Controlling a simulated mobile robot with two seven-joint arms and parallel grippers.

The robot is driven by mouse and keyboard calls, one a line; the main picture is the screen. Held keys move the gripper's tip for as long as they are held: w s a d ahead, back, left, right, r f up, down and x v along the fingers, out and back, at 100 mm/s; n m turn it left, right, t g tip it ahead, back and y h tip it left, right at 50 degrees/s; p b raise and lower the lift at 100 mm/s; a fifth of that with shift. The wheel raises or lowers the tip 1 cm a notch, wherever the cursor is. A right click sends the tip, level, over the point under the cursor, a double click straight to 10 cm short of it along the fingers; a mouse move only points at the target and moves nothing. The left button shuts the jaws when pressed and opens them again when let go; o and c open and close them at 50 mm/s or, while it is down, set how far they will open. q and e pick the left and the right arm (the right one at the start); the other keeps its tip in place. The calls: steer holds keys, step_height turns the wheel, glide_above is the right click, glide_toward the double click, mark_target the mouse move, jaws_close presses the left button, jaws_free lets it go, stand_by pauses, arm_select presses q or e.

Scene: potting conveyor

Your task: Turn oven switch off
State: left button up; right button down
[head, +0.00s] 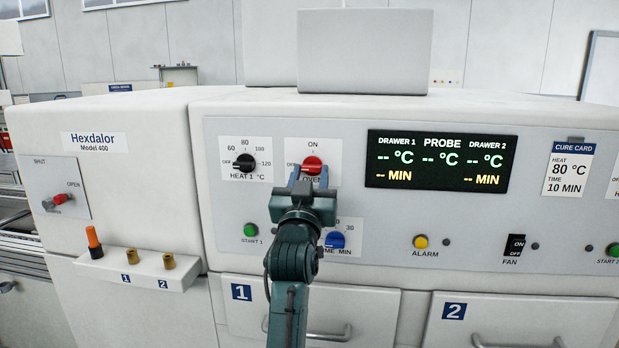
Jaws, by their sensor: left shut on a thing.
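The red oven switch (312,164) is a round knob on the grey panel, with ON printed above it, OFF at its left and OVEN below, partly covered. My left gripper (309,178) reaches up from below and is shut on the red knob, its fingers at the knob's lower sides. Which way the knob's pointer faces is hard to tell. The display (441,160) at the right is lit and shows dashes for temperature and minutes. My right gripper is not in view.
The black heat knob (244,163) is close left of the oven switch. The blue time knob (335,240) and green start button (250,230) are lower, beside my arm. Drawer handles (520,342) stick out below. An orange-topped plug (94,242) stands on the left ledge.

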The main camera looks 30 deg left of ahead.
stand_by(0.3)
arm_select(q)
steer(key=o, duration=1)
